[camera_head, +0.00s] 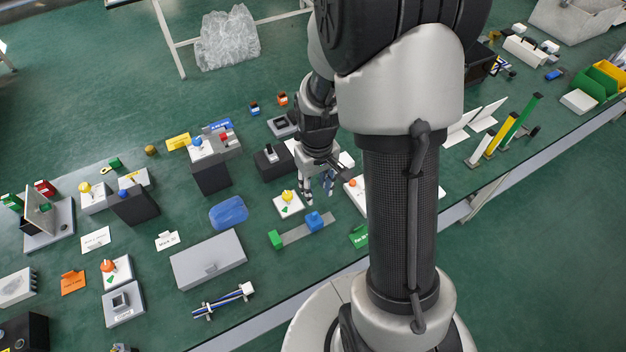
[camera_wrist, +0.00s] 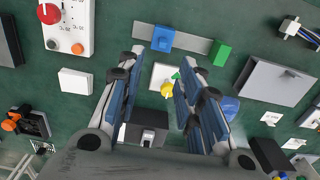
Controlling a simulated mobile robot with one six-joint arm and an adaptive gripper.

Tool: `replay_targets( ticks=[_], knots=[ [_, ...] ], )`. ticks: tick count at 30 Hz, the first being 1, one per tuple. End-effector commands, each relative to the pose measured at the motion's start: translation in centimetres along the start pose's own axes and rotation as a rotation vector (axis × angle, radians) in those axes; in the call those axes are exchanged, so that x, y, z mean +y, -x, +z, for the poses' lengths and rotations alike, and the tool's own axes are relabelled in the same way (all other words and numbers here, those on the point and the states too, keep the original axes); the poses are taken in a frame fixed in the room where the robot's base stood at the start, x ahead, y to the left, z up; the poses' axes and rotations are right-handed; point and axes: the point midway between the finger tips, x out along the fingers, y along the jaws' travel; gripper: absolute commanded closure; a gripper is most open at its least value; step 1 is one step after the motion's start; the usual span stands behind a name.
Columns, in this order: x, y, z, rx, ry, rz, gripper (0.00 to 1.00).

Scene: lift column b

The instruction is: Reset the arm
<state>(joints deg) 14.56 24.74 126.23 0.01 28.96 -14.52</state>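My gripper (camera_head: 318,197) hangs pointing down over the green bench, left of my arm's column. In the wrist view my gripper (camera_wrist: 161,62) has its two blue-lined fingers spread apart, with nothing held between them. A white plate with a yellow knob (camera_head: 289,196) lies just left of the fingers in the head view. The yellow knob (camera_wrist: 167,88) appears between the fingers in the wrist view, below the fingertips and apart from them. My upper arm hides part of the bench behind it.
A grey bar with a blue block (camera_head: 314,221) and a green block (camera_head: 275,239) lies close by. A dark box (camera_head: 272,163) stands behind the gripper. A blue lump (camera_head: 229,212) and a grey case (camera_head: 208,260) lie left. A red-button panel (camera_wrist: 70,25) is nearby.

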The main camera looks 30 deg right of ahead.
Motion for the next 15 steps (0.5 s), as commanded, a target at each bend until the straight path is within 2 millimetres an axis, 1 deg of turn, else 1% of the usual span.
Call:
replay_targets(
  ticks=[7, 9, 11, 14, 15],
  knots=[
    [0.0, 0.1, 0.0, 0.001, 0.000, 0.000, 0.67],
    [-0.2, 0.7, 0.0, 0.009, 0.001, 0.002, 0.67],
    [-0.5, 1.8, 0.0, 0.023, 0.002, 0.006, 0.67],
    [-1.4, 5.1, 0.3, 0.063, 0.004, 0.014, 0.67],
    [-2.0, 6.7, 0.7, 0.082, 0.004, 0.017, 0.67]
  ],
)
